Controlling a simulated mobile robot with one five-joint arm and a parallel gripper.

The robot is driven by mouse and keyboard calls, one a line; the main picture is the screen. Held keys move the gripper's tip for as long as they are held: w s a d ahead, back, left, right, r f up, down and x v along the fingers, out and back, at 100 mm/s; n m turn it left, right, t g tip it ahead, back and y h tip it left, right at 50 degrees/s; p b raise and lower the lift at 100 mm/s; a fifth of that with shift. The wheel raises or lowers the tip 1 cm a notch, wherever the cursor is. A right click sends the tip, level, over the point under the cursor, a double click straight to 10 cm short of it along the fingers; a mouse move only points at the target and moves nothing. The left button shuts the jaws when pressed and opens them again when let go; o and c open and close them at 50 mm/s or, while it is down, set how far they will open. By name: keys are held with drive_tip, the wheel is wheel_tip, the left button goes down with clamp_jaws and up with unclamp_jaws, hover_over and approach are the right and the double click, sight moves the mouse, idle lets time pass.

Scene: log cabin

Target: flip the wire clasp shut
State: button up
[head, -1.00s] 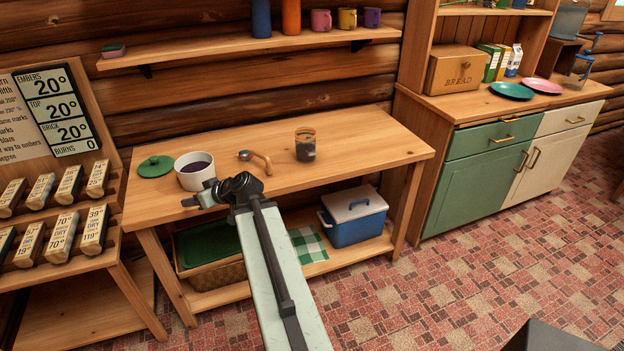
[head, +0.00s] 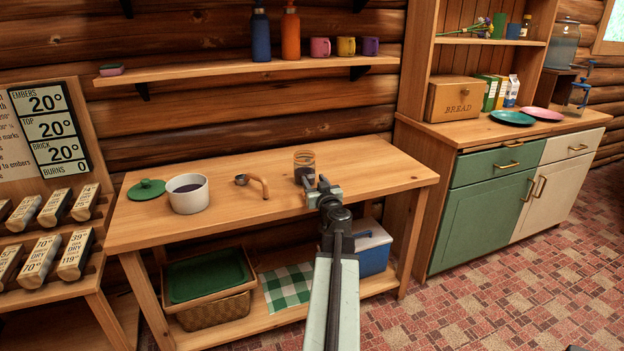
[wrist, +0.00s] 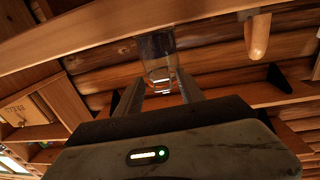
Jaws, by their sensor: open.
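A clear glass jar (head: 304,160) with dark contents stands upright on the wooden table (head: 225,225). The wire clasp is too small to make out in the head view. My gripper (head: 323,188) is open and empty, in front of the jar and slightly to its right, and partly covers its lower part. In the wrist view the jar (wrist: 157,48) shows ahead, between the open fingers of my gripper (wrist: 160,84). Bright lines show low on the glass there, but I cannot tell whether they are the clasp. I cannot tell if the fingers touch the jar.
A scoop with a wooden handle (head: 258,186), a white pot (head: 187,199) and a green lid (head: 147,189) lie left of the jar. A blue cooler (head: 374,252) and a basket (head: 213,311) are on the lower shelf. The table right of the jar is clear.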

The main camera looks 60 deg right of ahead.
drive_tip(key=x, duration=0.3)
drive_tip(key=shift+a, duration=0.1)
drive_tip(key=shift+c, duration=0.3)
